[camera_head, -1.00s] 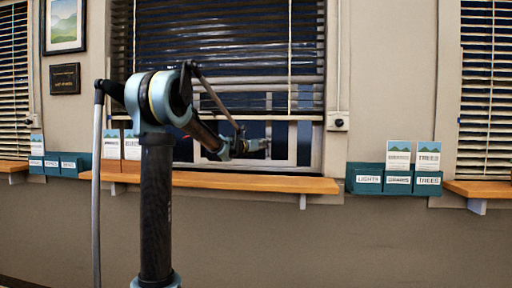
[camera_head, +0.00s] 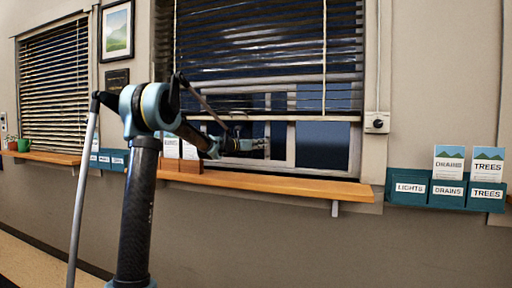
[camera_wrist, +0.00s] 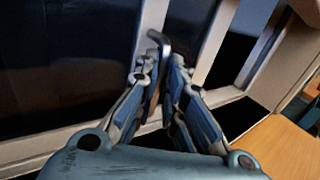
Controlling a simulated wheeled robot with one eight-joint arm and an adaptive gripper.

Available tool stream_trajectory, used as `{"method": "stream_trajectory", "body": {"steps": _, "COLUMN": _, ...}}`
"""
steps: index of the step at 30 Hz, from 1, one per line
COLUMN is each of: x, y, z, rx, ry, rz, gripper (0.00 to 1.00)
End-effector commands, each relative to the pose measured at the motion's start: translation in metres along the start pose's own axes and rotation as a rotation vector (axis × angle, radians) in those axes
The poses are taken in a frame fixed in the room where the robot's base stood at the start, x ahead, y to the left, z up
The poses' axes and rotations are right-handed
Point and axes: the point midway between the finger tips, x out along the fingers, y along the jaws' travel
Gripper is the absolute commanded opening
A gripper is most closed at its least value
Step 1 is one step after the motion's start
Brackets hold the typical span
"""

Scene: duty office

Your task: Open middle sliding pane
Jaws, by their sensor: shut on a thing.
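The window (camera_head: 325,145) has a blind (camera_head: 265,45) lowered over its upper part, with sliding panes in the strip below. The pane's upright light frame bar (camera_head: 291,145) stands just right of my gripper (camera_head: 262,148), with a wide dark gap between it and the right window jamb. In the wrist view, my gripper (camera_wrist: 167,68) is shut on a dark bent handle (camera_wrist: 157,38) in front of the pane frame. The handle's lower part is hidden between the fingers. In the head view, the gripper is small and the handle cannot be made out.
A wooden ledge (camera_head: 290,187) runs below the window, close under my arm. Teal leaflet holders (camera_head: 446,190) hang on the wall at right. Another blind-covered window (camera_head: 52,85) and a green mug (camera_head: 23,145) are at left.

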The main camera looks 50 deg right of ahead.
Motion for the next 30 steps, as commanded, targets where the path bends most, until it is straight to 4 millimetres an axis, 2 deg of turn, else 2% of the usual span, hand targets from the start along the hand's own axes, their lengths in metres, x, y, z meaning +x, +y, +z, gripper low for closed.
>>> {"method": "stream_trajectory", "body": {"steps": 13, "x": 0.0040, "y": 0.0000, "z": 0.0017, "rx": -0.003, "ry": -0.003, "rz": -0.004, "gripper": 0.00}}
{"method": "stream_trajectory", "body": {"steps": 14, "x": 0.0041, "y": -0.0001, "z": 0.0017, "rx": -0.003, "ry": -0.003, "rz": -0.004, "gripper": 0.14}}
{"method": "stream_trajectory", "body": {"steps": 16, "x": 0.0043, "y": -0.0006, "z": 0.0015, "rx": -0.002, "ry": -0.002, "rz": -0.005, "gripper": 0.30}}
{"method": "stream_trajectory", "body": {"steps": 26, "x": 0.0041, "y": -0.0023, "z": 0.0007, "rx": -0.001, "ry": -0.001, "rz": -0.007, "gripper": 0.30}}
{"method": "stream_trajectory", "body": {"steps": 30, "x": -0.0035, "y": -0.0021, "z": 0.0007, "rx": -0.001, "ry": -0.001, "rz": -0.007, "gripper": 0.30}}
